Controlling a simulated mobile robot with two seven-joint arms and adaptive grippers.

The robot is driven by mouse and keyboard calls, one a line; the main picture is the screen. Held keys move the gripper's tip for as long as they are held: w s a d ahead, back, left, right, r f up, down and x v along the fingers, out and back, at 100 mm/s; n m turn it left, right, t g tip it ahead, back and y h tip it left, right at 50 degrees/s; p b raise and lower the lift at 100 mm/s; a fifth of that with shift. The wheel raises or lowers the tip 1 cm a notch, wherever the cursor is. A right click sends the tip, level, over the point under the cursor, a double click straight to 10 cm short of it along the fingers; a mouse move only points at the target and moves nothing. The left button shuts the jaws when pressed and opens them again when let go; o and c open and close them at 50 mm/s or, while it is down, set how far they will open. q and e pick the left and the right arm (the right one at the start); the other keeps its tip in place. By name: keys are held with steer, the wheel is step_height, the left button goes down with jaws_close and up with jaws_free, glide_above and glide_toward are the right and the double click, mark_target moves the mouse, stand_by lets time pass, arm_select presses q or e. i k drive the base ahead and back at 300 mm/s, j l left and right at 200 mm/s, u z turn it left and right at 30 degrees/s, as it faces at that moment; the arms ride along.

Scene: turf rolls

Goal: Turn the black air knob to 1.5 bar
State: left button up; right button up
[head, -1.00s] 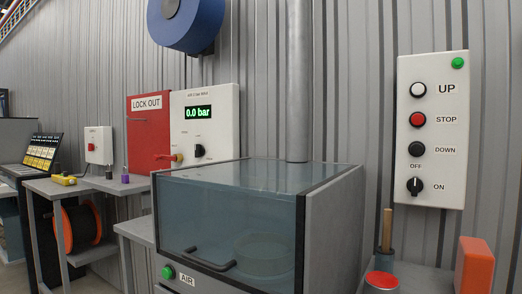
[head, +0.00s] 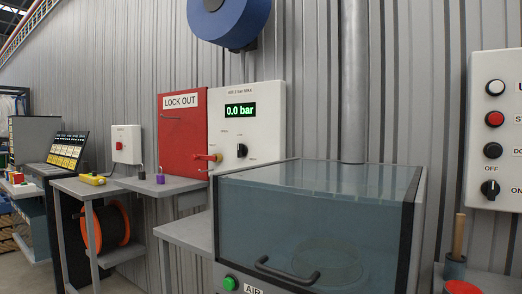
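The black air knob (head: 242,150) is on the front of a white wall panel (head: 266,125), below a green display (head: 240,110) that reads 0.0 bar. The open red LOCK OUT door (head: 183,140) stands at the panel's left side. Small markings around the knob are too small to read. Neither of my grippers shows in the head view.
A cabinet with a clear lid (head: 320,175) stands below and right of the panel, with a black handle (head: 287,270) on its front. A grey table (head: 190,233) stands to its left. A white button panel (head: 492,225) is at the right edge.

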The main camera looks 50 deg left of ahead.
mark_target(243, 149)
steer(key=k+j+z, duration=0.2)
steer(key=j, duration=0.15)
steer(key=j+z, duration=0.15)
steer(key=j, duration=0.2)
steer(key=k+j+z, duration=0.35)
steer(key=k+j, duration=0.2)
steer(key=j, duration=0.2)
steer(key=k+j+z, duration=0.1)
steer(key=k+j, duration=0.25)
steer(key=j, duration=0.15)
